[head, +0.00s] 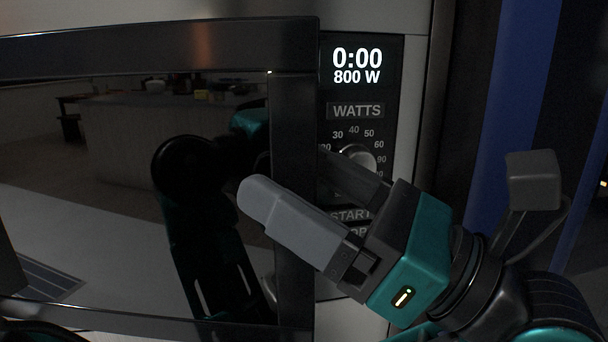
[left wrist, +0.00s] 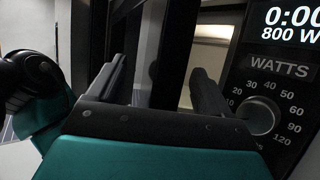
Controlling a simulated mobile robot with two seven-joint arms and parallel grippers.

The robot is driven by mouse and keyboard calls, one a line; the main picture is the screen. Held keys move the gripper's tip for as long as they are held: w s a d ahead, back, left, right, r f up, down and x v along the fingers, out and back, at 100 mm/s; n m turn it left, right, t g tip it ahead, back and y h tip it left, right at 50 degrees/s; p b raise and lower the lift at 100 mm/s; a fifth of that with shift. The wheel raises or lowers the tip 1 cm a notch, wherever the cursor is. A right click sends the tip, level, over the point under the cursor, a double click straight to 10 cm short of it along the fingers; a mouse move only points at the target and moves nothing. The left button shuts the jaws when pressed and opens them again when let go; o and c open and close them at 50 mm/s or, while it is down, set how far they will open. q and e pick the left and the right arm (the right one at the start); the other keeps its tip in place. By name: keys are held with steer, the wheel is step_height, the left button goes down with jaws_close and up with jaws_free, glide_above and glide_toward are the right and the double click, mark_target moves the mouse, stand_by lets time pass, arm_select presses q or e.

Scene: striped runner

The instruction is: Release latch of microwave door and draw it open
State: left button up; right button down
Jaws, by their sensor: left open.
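The microwave door (head: 295,130) has a dark frame and a glossy window, and fills the left of the head view. Its side edge (left wrist: 176,50) stands out from the body in the left wrist view, with a pale, lit gap (left wrist: 210,55) beside it, so the door looks ajar. My left gripper (head: 288,178) is open at that edge. One grey finger is in front of the door frame; the other is on the control panel side, its tip partly hidden. In the left wrist view the fingers (left wrist: 159,70) stand either side of the edge; contact is unclear. My right gripper is not seen.
The control panel (head: 338,110) shows 0:00 and 800 W above a round watts dial (head: 357,156). My left gripper partly covers the start button lettering (head: 350,215). A blue vertical panel (head: 515,90) stands to the right. The door window reflects my arm and the room.

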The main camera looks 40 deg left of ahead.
arm_select(q)
steer(key=shift+a+r, duration=0.1)
steer(key=shift+a, duration=0.05)
steer(key=shift+c, duration=0.2)
steer(key=c, duration=1.4)
